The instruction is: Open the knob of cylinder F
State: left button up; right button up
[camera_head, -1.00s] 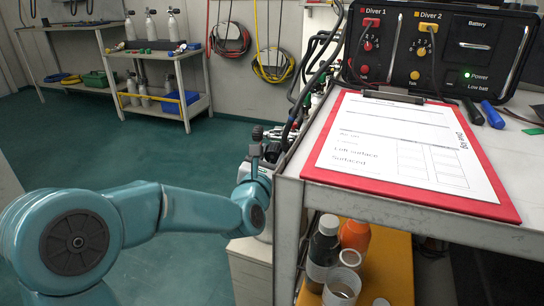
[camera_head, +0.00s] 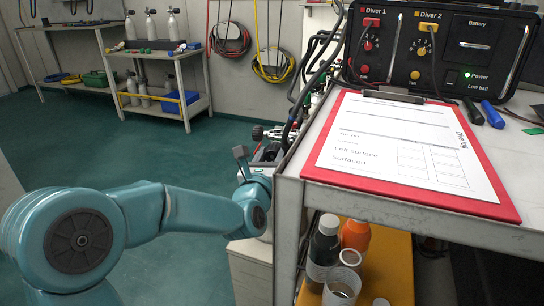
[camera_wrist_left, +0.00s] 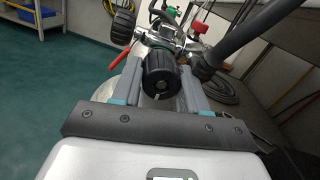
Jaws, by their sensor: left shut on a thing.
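In the left wrist view a ridged black knob (camera_wrist_left: 160,78) sits between the two grey fingers of my left gripper (camera_wrist_left: 161,66), which is shut on it. The knob is on a metal valve (camera_wrist_left: 165,42) with hoses, above a pale cylinder that is mostly hidden. No letter F can be read. A second black knob (camera_wrist_left: 121,27) stands up to the left, outside the fingers. In the head view my left gripper (camera_head: 258,153) is beside the steel table's left edge, partly hidden by my wrist. My right gripper is not in view.
A dark hose (camera_wrist_left: 245,38) runs close to the right of my fingers, and a red lever (camera_wrist_left: 119,58) lies to the left. The steel table (camera_head: 290,215) with a red clipboard (camera_head: 400,198) borders my arm's right side. The green floor on the left is clear.

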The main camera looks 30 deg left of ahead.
pick_arm(q)
jog(key=o, duration=1.1)
jog(key=shift+c, duration=0.2)
jog(key=shift+s, duration=0.1)
jog(key=p+v, duration=0.1)
jog(key=v, duration=1)
jog(key=shift+s+d, duration=0.15)
jog(key=shift+s, duration=0.25)
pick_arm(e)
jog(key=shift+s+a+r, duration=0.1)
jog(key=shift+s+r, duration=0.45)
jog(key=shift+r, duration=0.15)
